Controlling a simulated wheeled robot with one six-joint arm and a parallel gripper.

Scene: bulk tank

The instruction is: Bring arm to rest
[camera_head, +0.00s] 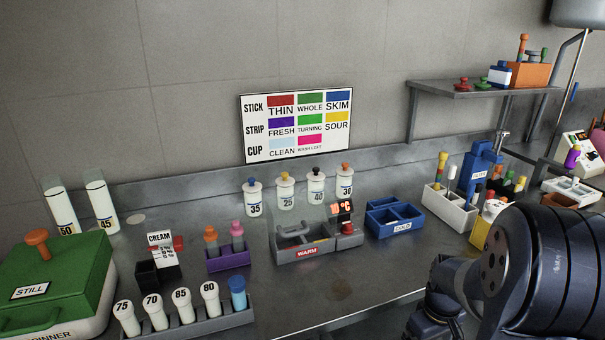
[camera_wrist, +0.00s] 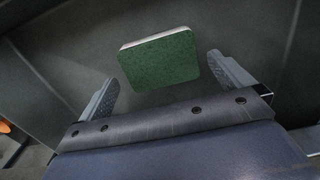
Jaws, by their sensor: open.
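My arm fills the lower right of the head view, in front of the counter's right part; the fingers do not show there. In the wrist view my gripper (camera_wrist: 165,88) is open, its two grey fingers wide apart with nothing held between them. Beyond the fingertips a flat green block or pad with a pale edge (camera_wrist: 160,58) shows against a dark surface. I cannot tell how far it is from the fingers.
The steel counter (camera_head: 340,285) holds a green-lidded box (camera_head: 60,270), a rack of numbered bottles (camera_head: 190,322), a warm tray (camera_head: 300,245), a blue cold tray (camera_head: 395,218) and a white rack (camera_head: 450,210). A wall shelf (camera_head: 470,90) hangs at the right. The counter's front middle is clear.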

